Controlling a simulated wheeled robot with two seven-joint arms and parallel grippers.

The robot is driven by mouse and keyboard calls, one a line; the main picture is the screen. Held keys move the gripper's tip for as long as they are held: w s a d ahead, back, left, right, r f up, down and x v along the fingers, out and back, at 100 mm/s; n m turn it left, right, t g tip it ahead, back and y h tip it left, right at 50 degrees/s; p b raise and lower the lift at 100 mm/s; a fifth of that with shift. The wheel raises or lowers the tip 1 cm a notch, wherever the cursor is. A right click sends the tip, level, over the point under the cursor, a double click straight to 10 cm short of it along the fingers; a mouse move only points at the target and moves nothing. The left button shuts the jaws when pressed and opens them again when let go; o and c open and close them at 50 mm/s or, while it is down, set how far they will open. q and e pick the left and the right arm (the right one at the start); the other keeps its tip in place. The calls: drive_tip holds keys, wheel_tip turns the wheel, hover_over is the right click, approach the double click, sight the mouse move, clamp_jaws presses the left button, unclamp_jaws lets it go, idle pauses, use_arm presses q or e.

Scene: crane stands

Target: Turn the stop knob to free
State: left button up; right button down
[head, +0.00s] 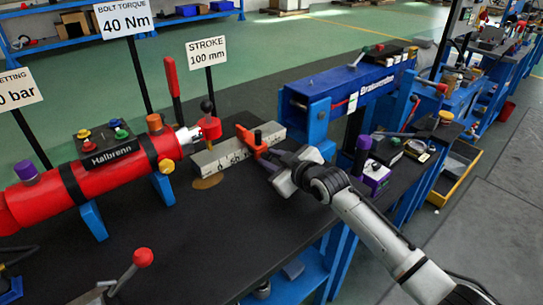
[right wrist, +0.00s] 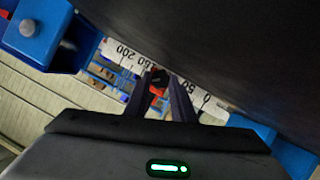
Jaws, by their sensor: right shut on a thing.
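A grey scale bar (head: 222,156) with black numbers lies on the dark bench top, beside the red cylinder marked Halbrenn (head: 110,165). A red-orange stop (head: 248,137) sits across the bar. My right gripper (head: 268,161) reaches it from the right and is shut at its near side. In the right wrist view the two dark fingers (right wrist: 160,85) close on a small dark and red piece, which I take as the stop knob (right wrist: 158,77), in front of the scale (right wrist: 125,52). The fingers hide most of the knob, so its setting cannot be read. My left gripper is out of view.
A sign reading STROKE 100 mm (head: 207,52) stands behind the bar. A red upright lever (head: 172,82) and a black-knobbed red rod end (head: 208,125) stand near it. A blue beam unit (head: 345,87) is behind my gripper.

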idle(0.3)
drive_tip(key=c, duration=1.5)
unclamp_jaws()
drive_tip(key=p+v, duration=0.1)
drive_tip(key=v, duration=0.9)
drive_tip(key=shift+s+p, duration=0.2)
drive_tip(key=shift+p, duration=0.1)
